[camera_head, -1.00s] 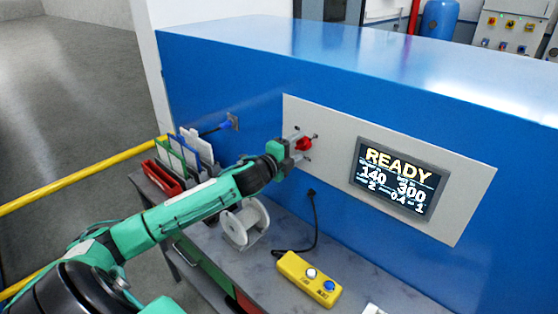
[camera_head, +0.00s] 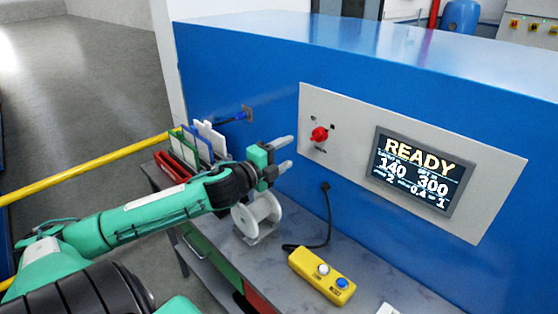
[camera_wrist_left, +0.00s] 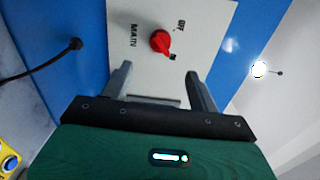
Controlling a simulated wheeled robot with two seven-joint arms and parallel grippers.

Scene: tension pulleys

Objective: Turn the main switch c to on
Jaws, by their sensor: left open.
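The main switch (camera_head: 319,134) is a red rotary knob on the left part of a light grey panel (camera_head: 345,108) on the blue machine. In the left wrist view the knob (camera_wrist_left: 160,41) sits beyond the fingertips, with "MAIN" and "OFF" lettering and another small mark around it. The knob's pointer tip appears near that small mark, apart from the "OFF" word. My left gripper (camera_head: 284,155) is open and empty, to the left of and below the knob, clear of it. In the left wrist view its two fingers (camera_wrist_left: 160,85) stand wide apart. My right gripper is not in view.
A lit display (camera_head: 418,172) reading READY is right of the knob. On the bench stand a white spool (camera_head: 257,215), a yellow button box (camera_head: 321,276) and a red tray with upright boards (camera_head: 179,173). A black cable (camera_head: 327,215) hangs from the blue wall.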

